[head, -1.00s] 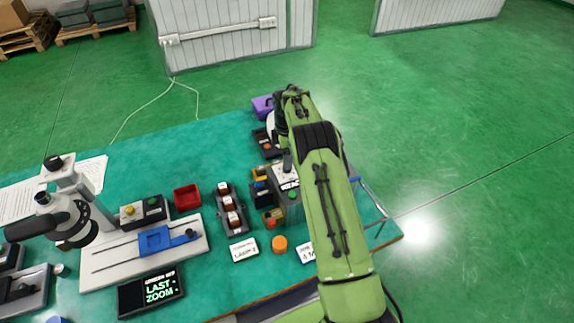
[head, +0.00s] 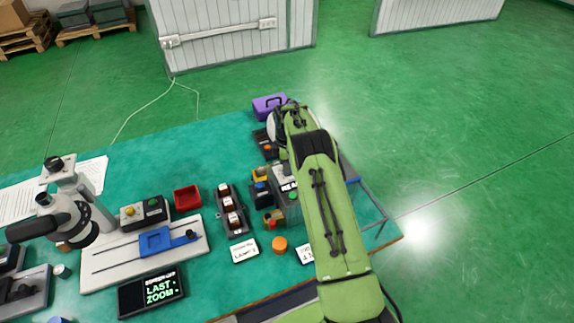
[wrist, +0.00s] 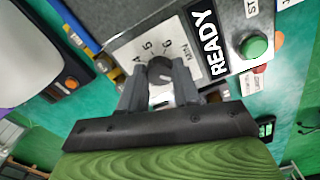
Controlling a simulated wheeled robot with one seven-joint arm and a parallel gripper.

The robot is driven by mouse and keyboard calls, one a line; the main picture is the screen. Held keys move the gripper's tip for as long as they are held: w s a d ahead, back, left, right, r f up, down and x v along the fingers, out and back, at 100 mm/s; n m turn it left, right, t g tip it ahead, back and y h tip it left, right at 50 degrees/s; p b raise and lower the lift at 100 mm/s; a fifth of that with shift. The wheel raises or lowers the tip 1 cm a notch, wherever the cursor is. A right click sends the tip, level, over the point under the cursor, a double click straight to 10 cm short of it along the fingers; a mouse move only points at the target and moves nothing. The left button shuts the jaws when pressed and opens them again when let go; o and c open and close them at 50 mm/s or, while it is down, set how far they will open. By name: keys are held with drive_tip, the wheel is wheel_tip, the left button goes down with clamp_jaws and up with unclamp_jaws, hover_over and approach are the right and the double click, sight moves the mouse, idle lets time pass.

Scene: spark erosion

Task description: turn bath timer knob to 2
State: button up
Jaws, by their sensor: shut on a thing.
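The bath timer knob (wrist: 160,71) is a dark round knob on a white dial plate (wrist: 190,48) in the wrist view. The numbers 4, 5 and 6 and the word MIN show around it; the rest of the dial is hidden behind my gripper. My gripper (wrist: 160,82) has its two grey fingers on either side of the knob, shut on it. The knob's pointer cannot be made out. A READY display (wrist: 212,45) sits beside the dial on the grey timer box. In the head view my arm covers much of the box (head: 291,205) and hides the gripper.
In the head view, a red tray (head: 187,197), an orange round piece (head: 280,244), a purple case (head: 269,105) and a microscope (head: 70,205) stand on the green table.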

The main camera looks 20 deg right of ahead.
drive_tip(key=shift+m, duration=0.4)
drive_tip(key=m+b, duration=0.2)
drive_tip(key=m, duration=0.1)
drive_tip(key=shift+m, duration=0.3)
drive_tip(key=m+b, duration=0.1)
drive_tip(key=m, duration=0.3)
drive_tip(key=shift+m, duration=0.3)
drive_tip(key=m, duration=0.4)
drive_tip(key=shift+r+m+b, duration=0.1)
drive_tip(key=shift+m+b, duration=0.2)
drive_tip(key=shift+m, duration=2.1)
drive_tip(key=o, duration=1.1)
drive_tip(key=shift+c, duration=0.2)
